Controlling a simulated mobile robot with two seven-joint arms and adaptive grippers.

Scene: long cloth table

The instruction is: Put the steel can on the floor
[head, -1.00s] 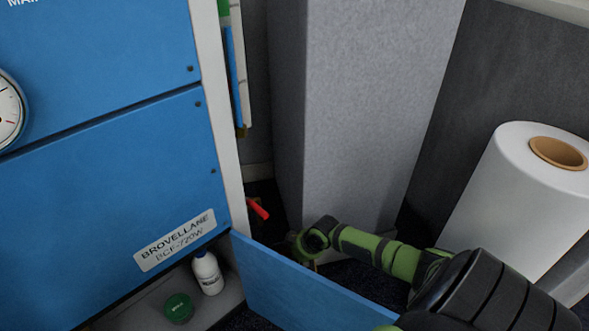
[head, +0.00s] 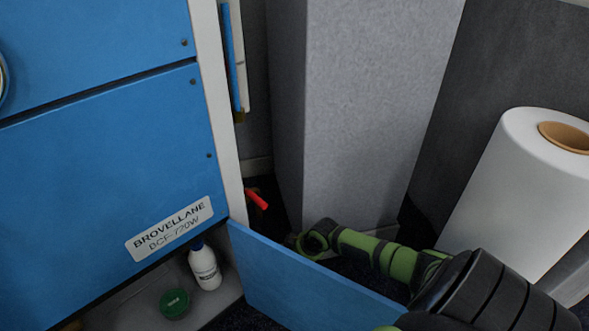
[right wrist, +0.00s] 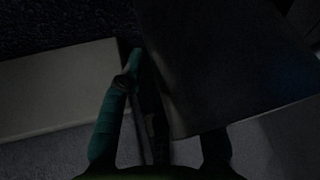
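No steel can is visible in either view. My right arm comes in from the lower right of the head view and its hand reaches behind an open blue door panel (head: 300,278). That panel hides most of the hand. In the dark right wrist view my right gripper (right wrist: 146,98) shows teal and black fingers beside a dark slab (right wrist: 225,70). I cannot tell whether the fingers touch the slab or hold anything. My left gripper is out of view.
A white bottle (head: 205,270) and a green-lidded container (head: 174,303) stand in the low opening under the blue cabinet (head: 100,150). A grey column (head: 360,110), a red object (head: 256,199) and a large white roll (head: 510,200) are nearby.

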